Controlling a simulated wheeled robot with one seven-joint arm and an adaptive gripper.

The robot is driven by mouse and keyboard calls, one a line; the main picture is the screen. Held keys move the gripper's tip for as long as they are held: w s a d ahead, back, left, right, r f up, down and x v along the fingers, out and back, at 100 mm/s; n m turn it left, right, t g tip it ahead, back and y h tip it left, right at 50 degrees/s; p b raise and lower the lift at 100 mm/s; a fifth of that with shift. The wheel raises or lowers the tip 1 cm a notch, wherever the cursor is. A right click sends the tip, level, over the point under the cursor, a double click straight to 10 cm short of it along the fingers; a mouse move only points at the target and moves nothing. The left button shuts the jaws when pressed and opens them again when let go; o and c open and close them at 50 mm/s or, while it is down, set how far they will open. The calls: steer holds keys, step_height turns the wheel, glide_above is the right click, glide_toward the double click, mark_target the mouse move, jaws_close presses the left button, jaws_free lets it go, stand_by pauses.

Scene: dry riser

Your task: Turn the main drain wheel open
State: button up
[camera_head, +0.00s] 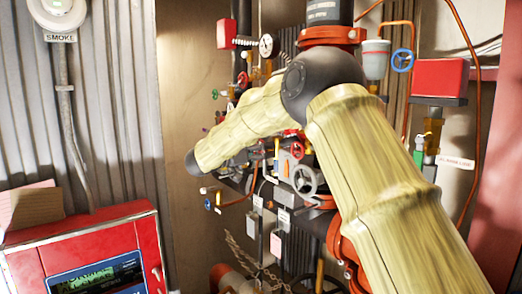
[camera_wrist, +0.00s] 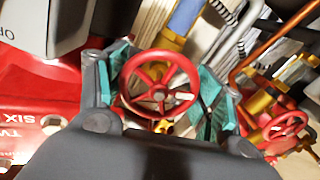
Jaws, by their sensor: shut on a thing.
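A red spoked handwheel (camera_wrist: 160,96) fills the middle of the wrist view, on a brass-coloured valve. My gripper (camera_wrist: 163,80) is shut on this wheel, with one teal-padded finger at its left rim and one at its right rim. The wheel carries no readable label, so I cannot tell from its look that it is the main drain wheel. In the head view my arm crosses in front of the pipework, and my gripper cannot be made out there.
A second red wheel (camera_wrist: 285,127) sits close to my right finger. In the head view, a grey handwheel (camera_head: 305,180), a blue wheel (camera_head: 402,60) and a gauge (camera_head: 267,45) crowd the pipes. A red panel (camera_head: 85,255) stands at lower left.

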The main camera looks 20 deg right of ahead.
steer(key=shift+f, duration=0.15)
steer(key=o, duration=1)
steer(key=shift+o, duration=0.2)
steer(key=shift+a, duration=0.1)
steer(key=v, duration=1.2)
